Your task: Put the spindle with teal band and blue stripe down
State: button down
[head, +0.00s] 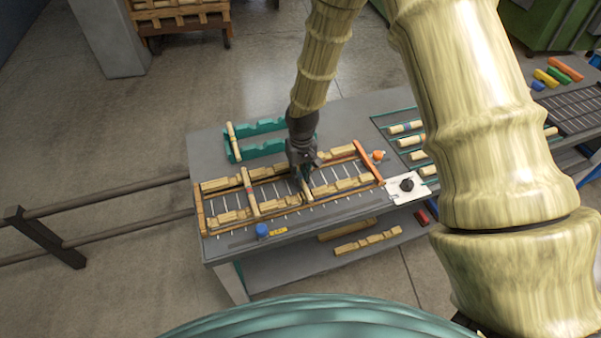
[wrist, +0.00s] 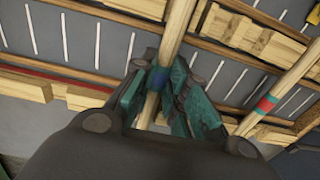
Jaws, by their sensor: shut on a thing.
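My gripper (head: 303,173) is over the wooden notched rack on the table. It is shut on a pale wooden spindle (head: 307,190), which lies crosswise over the rack. In the wrist view the spindle (wrist: 174,32) runs up between the teal fingers (wrist: 160,98), with a blue stripe at the grip. Another spindle (head: 249,191), with a red and teal mark, lies across the rack to the left.
A teal cradle (head: 262,150) with one spindle stands behind the rack. An orange bar (head: 368,161) closes the rack's right end. A white plate with a black knob (head: 406,186) is to the right. A blue knob (head: 262,230) sits at the front edge. More spindles (head: 409,141) lie farther right.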

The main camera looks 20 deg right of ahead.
jog(key=shift+f, duration=0.15)
jog(key=c, duration=1.4)
grip_release()
jog(key=shift+d+r+b, duration=0.15)
jog(key=shift+r+b, duration=1.85)
jog(key=shift+r, duration=4.35)
